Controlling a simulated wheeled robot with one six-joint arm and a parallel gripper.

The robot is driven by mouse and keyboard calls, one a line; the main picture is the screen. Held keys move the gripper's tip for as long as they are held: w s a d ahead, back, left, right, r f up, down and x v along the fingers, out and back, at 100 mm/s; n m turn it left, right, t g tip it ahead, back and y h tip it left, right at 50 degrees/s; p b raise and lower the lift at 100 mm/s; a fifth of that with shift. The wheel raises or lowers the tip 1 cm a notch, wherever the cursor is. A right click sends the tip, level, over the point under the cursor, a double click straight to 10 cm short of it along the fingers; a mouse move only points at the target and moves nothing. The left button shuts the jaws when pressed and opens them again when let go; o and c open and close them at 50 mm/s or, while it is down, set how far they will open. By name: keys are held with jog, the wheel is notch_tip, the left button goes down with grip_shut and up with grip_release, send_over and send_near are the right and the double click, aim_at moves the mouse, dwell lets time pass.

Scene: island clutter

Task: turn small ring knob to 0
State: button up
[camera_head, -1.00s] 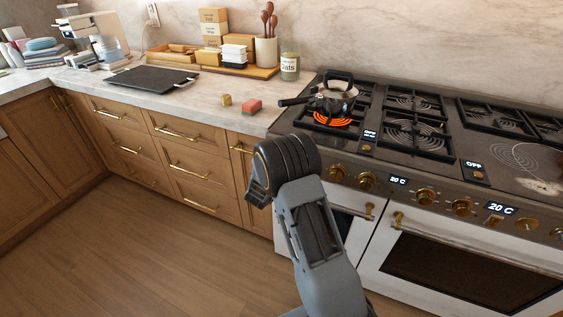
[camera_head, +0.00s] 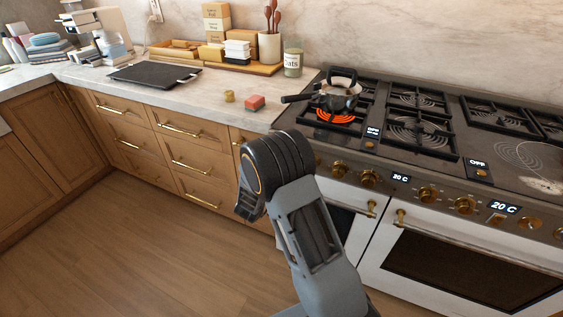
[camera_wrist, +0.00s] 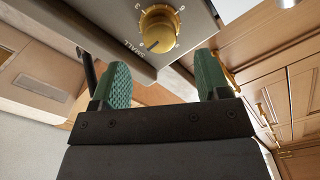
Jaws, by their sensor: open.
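The small ring knob (camera_wrist: 158,28) is a round brass knob at the top of the wrist view, on a grey panel with the word SMALL and a ring of tiny marks. Its setting is too small to read surely. My gripper (camera_wrist: 164,76) has two green ridged fingers spread apart with nothing between them. The knob lies beyond the fingertips, a little left of the middle of the gap, not touched. In the head view my arm's end hides the fingers, and I cannot tell which front knob is this one.
A steel kettle (camera_head: 338,97) with a black handle stands over a glowing orange burner (camera_head: 335,117) on the stove. Brass knobs such as one (camera_head: 370,177) line the front.

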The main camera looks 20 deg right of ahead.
jog(key=v, duration=0.7)
jog(key=shift+w, duration=0.1)
